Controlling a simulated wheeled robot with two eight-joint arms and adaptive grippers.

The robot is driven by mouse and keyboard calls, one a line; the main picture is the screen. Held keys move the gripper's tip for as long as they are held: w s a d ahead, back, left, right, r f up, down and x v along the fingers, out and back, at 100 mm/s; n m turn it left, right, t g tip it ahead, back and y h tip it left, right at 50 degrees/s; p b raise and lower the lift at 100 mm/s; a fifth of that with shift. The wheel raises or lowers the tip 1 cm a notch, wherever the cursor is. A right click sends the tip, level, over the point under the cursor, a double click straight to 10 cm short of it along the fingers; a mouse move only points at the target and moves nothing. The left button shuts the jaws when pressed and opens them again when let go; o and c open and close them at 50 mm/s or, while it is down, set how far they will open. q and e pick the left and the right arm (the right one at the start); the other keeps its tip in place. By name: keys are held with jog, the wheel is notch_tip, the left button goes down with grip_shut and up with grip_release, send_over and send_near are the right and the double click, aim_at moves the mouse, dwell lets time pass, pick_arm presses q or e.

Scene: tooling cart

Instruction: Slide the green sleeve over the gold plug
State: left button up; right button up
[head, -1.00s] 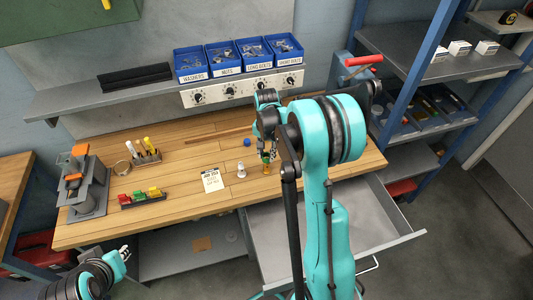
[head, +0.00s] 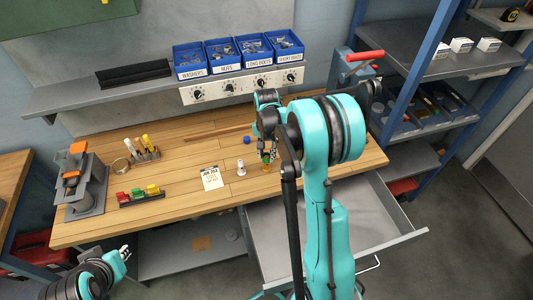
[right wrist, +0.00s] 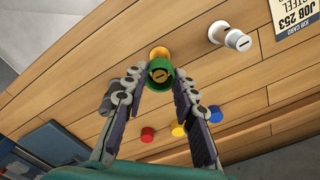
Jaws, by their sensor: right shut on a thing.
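The green sleeve (right wrist: 151,86) is a short open ring between the fingertips of my right gripper (right wrist: 158,82), which is shut on it. The slotted top of the gold plug shows inside the ring, and its wider gold base (right wrist: 158,52) shows just beyond. In the head view the green sleeve (head: 265,159) is right above the gold plug (head: 266,169), near the bench's front edge. The sleeve looks to be around the plug's top; how deep is hard to tell. My left gripper (head: 124,253) hangs off the bench's front left; its jaw opening is too small to judge.
A white plug (head: 241,171) and a job card (head: 211,178) are left of the gold plug. Blue (right wrist: 216,114), yellow (right wrist: 178,130) and red (right wrist: 147,134) pieces lie behind. An open drawer (head: 345,240) juts out below the bench's front.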

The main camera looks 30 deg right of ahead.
aim_at(266, 157)
jog(key=shift+f, duration=0.3)
dwell(0.4)
jog(key=shift+f+b, duration=0.55)
jog(key=shift+b, duration=0.15)
jog(key=shift+f, duration=0.2)
jog(key=shift+f+b, duration=0.4)
jog(key=shift+b, duration=0.15)
jog(key=shift+f, duration=0.1)
jog(key=shift+f+b, duration=0.5)
jog(key=shift+f+b, duration=0.25)
jog(key=shift+b, duration=0.05)
dwell(0.5)
jog(key=o, duration=1.3)
